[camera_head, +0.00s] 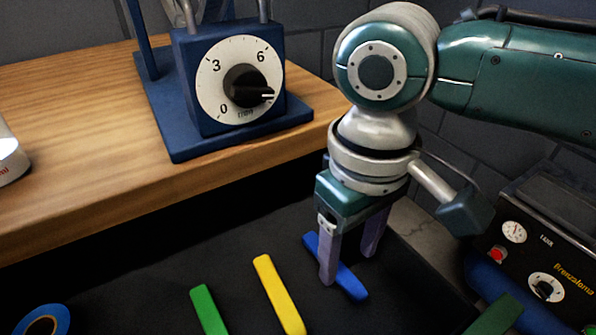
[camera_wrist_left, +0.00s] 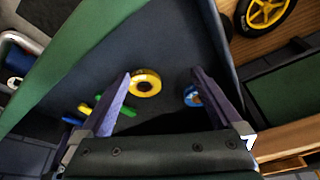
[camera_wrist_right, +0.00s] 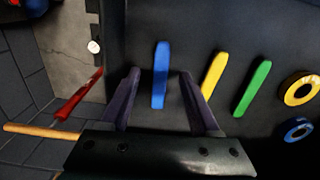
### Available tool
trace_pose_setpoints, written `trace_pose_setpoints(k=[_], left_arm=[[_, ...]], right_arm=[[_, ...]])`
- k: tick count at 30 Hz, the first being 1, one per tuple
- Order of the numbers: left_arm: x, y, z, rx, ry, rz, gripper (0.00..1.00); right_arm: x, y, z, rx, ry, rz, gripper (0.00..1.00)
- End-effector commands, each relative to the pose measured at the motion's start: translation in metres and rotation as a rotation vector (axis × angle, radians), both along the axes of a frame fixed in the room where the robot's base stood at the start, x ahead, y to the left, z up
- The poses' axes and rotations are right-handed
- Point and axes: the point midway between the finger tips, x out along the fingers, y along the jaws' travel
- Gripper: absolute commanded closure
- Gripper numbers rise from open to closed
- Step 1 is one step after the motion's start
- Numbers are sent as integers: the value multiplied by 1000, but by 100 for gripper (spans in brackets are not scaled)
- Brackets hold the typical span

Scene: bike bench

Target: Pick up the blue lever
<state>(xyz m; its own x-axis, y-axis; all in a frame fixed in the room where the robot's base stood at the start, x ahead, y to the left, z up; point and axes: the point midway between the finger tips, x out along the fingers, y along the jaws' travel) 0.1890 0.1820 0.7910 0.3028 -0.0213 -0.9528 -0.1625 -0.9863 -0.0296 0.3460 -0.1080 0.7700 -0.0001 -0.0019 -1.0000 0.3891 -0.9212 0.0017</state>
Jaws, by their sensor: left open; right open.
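The blue lever (camera_head: 348,281) lies on the dark tray surface in the head view, at the right end of a row of levers. My right gripper (camera_head: 348,268) is open above it, its fingers on either side of the lever and partly covering it. In the right wrist view the blue lever (camera_wrist_right: 160,75) shows between the two open fingers (camera_wrist_right: 158,85). I cannot tell how far the fingertips are above the surface. My left gripper (camera_wrist_left: 160,82) is open and empty in the left wrist view, above the dark surface with rolls of tape beyond it.
A yellow lever (camera_head: 278,293) and a green lever (camera_head: 208,310) lie left of the blue one. A blue tape roll (camera_head: 46,320) is at lower left. A wooden bench (camera_head: 90,150) carries a blue dial device (camera_head: 228,80). A black control box (camera_head: 545,240) stands at right.

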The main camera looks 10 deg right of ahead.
Motion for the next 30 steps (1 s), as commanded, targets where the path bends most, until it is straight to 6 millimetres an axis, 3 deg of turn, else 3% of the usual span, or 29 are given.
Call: trace_pose_setpoints(k=[1, 5, 14, 30], left_arm=[[0, 0, -8, 1, 0, -1, 1], [0, 1, -14, 5, -1, -3, 1], [1, 2, -13, 9, -4, -6, 1], [2, 1, -13, 5, -5, -4, 1]], right_arm=[[-2, 1, -13, 1, 1, 1, 38], [-2, 2, -29, 0, 1, 1, 38], [-2, 2, -32, 1, -1, 2, 38], [-2, 1, -31, 0, -1, 2, 98]])
